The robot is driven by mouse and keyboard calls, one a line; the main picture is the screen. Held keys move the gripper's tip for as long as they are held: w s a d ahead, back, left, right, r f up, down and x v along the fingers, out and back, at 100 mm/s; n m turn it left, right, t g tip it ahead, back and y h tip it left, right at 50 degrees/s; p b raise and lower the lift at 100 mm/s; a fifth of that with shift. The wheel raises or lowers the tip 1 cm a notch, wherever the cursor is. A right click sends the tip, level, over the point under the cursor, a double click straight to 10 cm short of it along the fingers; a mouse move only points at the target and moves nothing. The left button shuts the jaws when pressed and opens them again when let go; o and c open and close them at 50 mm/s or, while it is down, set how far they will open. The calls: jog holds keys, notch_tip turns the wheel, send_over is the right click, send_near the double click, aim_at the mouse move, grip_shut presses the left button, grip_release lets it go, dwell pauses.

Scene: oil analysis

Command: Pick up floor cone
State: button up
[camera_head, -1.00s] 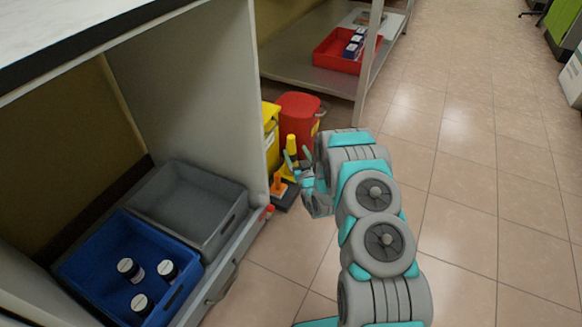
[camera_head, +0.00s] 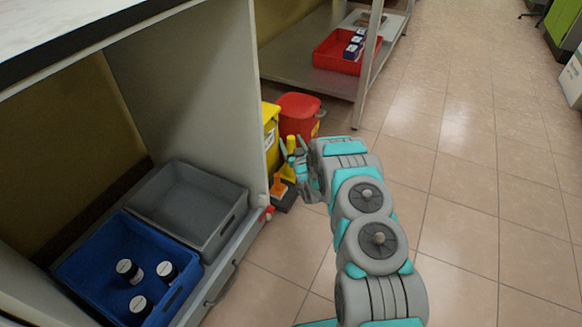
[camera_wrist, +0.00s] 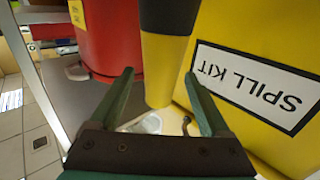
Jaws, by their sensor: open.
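A tapered yellow cone with a black band, which I take as the floor cone (camera_head: 291,142), stands on the floor beside the yellow spill kit bin. My gripper (camera_head: 294,153) is at its upper part and partly hides it. In the wrist view the cone (camera_wrist: 166,72) is upside down, its narrow yellow end just beyond the gap between my open fingertips (camera_wrist: 160,88). Nothing is held. A small orange cone-like piece (camera_head: 278,184) stands lower, close to the cabinet side; I cannot tell how it joins the yellow cone.
The yellow spill kit bin (camera_wrist: 265,85) and a red bin (camera_head: 299,117) stand close behind the cone. The cabinet wall (camera_head: 205,95) is close on the left. Its lower shelf holds a grey tray (camera_head: 238,216) and a blue tray (camera_head: 82,258) with bottles. The tiled floor (camera_head: 465,205) on the right is clear.

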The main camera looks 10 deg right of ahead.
jog(key=shift+c, duration=0.4)
grip_shut()
dwell(1.0)
